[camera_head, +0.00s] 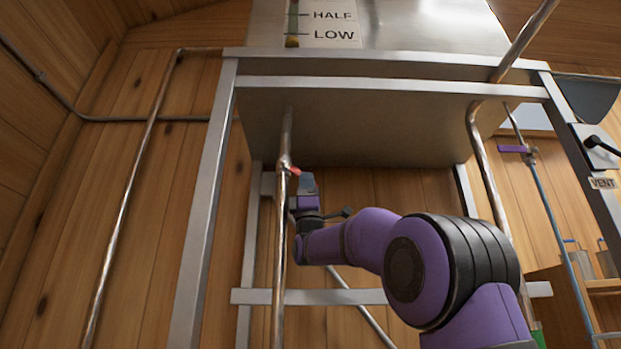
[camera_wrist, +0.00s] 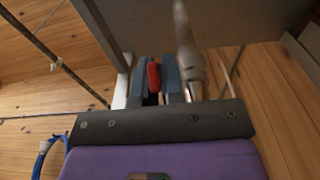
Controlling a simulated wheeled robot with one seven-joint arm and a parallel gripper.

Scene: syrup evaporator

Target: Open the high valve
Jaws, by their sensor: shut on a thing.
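The high valve has a small red handle (camera_head: 294,170) on a vertical metal pipe (camera_head: 281,240) beneath the steel tank. My gripper (camera_head: 303,184) is at this handle, just right of the pipe. In the wrist view the red handle (camera_wrist: 153,77) sits between the two fingers of my gripper (camera_wrist: 155,84), which is shut on it. The pipe (camera_wrist: 186,50) passes close beside the right finger. The valve body is partly hidden, and its exact turn is hard to tell.
The steel tank (camera_head: 350,120) with HALF and LOW marks is above my arm. Frame legs (camera_head: 205,200) and a bent pipe (camera_head: 481,150) flank it. At the right are a purple-handled valve (camera_head: 512,149), a VENT lever (camera_head: 600,145) and a wooden shelf (camera_head: 560,295).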

